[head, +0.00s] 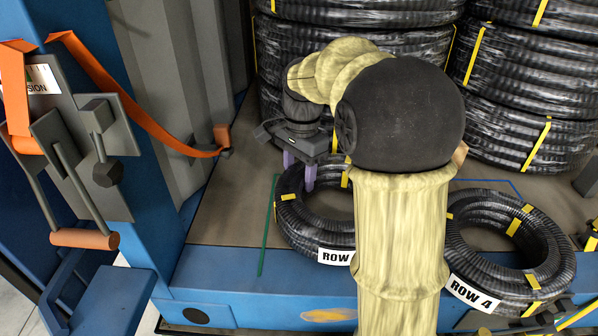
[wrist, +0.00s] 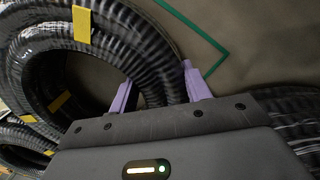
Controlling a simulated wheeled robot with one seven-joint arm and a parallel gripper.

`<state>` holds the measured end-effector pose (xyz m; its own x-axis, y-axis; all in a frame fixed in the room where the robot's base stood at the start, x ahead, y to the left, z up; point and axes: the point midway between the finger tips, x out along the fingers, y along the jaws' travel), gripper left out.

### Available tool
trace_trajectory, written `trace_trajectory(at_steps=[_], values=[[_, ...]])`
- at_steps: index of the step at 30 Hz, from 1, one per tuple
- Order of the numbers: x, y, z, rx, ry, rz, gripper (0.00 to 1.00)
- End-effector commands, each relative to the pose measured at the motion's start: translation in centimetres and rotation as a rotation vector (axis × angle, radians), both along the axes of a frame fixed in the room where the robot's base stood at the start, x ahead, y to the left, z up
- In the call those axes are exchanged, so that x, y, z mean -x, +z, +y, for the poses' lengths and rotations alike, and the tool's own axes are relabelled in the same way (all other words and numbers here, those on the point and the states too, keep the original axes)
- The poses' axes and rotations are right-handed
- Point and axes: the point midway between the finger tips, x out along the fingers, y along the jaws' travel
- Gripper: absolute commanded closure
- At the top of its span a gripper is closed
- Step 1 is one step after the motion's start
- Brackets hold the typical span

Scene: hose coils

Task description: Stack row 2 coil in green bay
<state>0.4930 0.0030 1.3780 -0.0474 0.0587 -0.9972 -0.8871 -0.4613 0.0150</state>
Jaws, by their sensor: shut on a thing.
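A black ribbed hose coil (head: 290,222) with yellow tape bands lies flat on the floor, or very near it. Its white label reads "ROW", and my arm hides the number. My gripper (head: 299,173) has its purple fingers shut on the coil's far left side. In the wrist view the fingers (wrist: 160,92) straddle the coil's ring (wrist: 150,45). A green floor line (head: 268,225) runs just left of the coil, and its corner (wrist: 225,52) shows in the wrist view. My arm covers the right part of the coil.
A coil labelled "ROW 4" (head: 540,250) lies to the right, near a blue floor line (head: 490,181). Tall stacks of coils (head: 530,95) stand at the back. An orange strap (head: 130,100) hangs by the left wall. Floor left of the green line is clear.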

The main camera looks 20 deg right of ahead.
Motion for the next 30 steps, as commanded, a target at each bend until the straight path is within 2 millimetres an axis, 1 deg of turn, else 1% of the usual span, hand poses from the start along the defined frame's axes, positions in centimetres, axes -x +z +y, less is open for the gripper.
trace_trajectory(at_steps=[30], values=[[0.00, -0.71, -0.02, 0.001, 0.000, 0.000, 1.00]])
